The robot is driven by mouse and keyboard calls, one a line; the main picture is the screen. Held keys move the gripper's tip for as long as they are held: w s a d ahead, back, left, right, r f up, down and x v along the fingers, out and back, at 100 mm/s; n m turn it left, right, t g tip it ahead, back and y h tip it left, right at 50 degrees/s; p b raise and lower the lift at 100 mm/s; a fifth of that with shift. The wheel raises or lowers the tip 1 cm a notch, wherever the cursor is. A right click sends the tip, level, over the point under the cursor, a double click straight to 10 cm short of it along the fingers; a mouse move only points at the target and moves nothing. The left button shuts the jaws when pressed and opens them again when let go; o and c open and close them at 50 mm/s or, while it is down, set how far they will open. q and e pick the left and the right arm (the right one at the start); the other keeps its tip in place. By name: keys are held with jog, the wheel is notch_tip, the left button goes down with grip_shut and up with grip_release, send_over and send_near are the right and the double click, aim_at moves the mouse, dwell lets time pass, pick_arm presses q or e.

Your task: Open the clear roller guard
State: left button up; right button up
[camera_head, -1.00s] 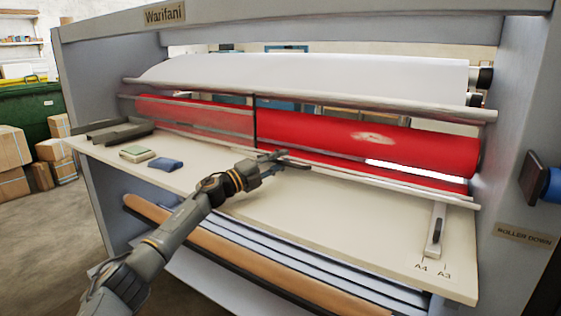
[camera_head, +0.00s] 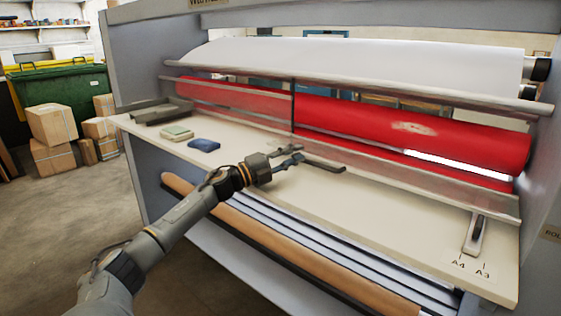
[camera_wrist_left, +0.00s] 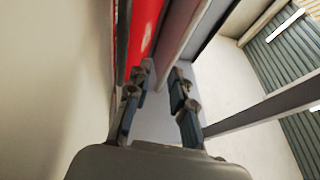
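The clear roller guard (camera_head: 235,106) shows as a see-through panel in front of the left part of the red roller (camera_head: 450,145). A dark upright strip (camera_head: 293,105) stands at the right end of this part. A hazy grey band (camera_head: 440,183) runs along the roller's lower front to the right; I cannot tell how far the guard is raised. My left gripper (camera_head: 318,160) is open and empty, over the feed table just in front of the guard's lower edge. In the left wrist view its fingers (camera_wrist_left: 163,68) are apart, with red roller beyond. My right gripper is out of view.
The cream feed table (camera_head: 370,200) carries a dark tray (camera_head: 160,112), a pale pad (camera_head: 176,133), a blue cloth-like item (camera_head: 203,145) and a metal paper guide (camera_head: 474,235). A silver bar (camera_head: 400,89) crosses above the roller. Boxes (camera_head: 52,124) stand at left.

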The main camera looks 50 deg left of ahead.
pick_arm(q)
jog(key=shift+v, duration=2.1)
jog(key=shift+f, duration=0.1)
